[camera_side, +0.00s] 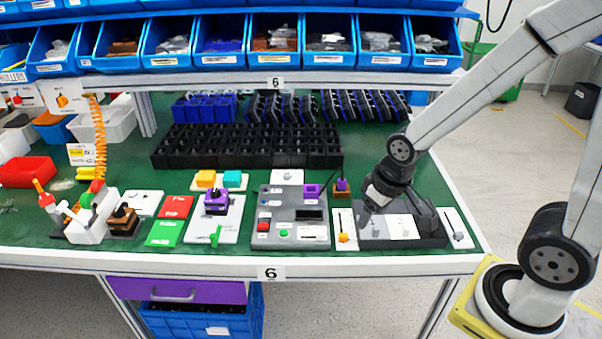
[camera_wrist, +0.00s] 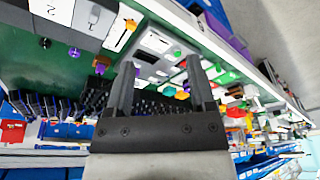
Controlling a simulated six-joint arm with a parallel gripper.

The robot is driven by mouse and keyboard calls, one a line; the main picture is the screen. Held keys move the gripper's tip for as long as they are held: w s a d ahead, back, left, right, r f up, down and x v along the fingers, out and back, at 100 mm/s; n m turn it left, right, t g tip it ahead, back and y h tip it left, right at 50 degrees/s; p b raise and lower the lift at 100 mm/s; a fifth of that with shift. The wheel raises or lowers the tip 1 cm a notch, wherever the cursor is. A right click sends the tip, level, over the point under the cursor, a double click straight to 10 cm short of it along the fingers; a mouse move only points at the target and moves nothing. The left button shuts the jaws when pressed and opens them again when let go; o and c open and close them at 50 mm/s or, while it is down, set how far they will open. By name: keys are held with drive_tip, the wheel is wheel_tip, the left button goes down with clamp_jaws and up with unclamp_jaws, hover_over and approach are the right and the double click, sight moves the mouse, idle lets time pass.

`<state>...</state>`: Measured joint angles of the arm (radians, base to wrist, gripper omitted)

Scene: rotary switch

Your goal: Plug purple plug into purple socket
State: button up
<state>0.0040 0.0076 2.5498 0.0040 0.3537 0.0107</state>
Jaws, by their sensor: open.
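In the side view, a small purple block (camera_side: 342,185) sits on a brown base at the back right of the grey control panel; it looks like the purple plug. The two are apart. My gripper (camera_side: 372,203) is to the right of both, above the dark unit with white plates, tilted down. In the wrist view my gripper (camera_wrist: 161,62) shows two spread fingers with nothing held between them. The plug and socket are too small there to tell apart surely.
The grey control panel (camera_side: 262,238) has buttons and a dark display. A slider plate with an orange knob (camera_side: 344,238) stands between it and the dark unit (camera_side: 432,240). Black bins (camera_side: 245,150) line the back. A white plate with a purple-topped rotary part (camera_side: 216,200) is left.

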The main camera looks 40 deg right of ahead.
drive_tip(key=w+d+m, duration=0.5)
drive_tip(key=w+m, duration=0.2)
drive_tip(key=w, duration=0.3)
drive_tip(key=m+y, duration=0.3)
drive_tip(key=m, duration=1.7)
approach(342, 179)
wheel_tip(342, 179, down, 3)
drive_tip(key=shift+w+a+f+t, duration=0.15)
drive_tip(key=shift+w+f, duration=0.2)
drive_tip(key=shift+f, duration=0.2)
drive_tip(key=shift+w+a+f+t, duration=0.15)
drive_tip(key=shift+w+f, duration=0.2)
drive_tip(key=shift+f, duration=0.15)
drive_tip(key=shift+f, duration=0.1)
drive_tip(key=shift+x, duration=2.5)
drive_tip(key=shift+s, duration=0.1)
clamp_jaws()
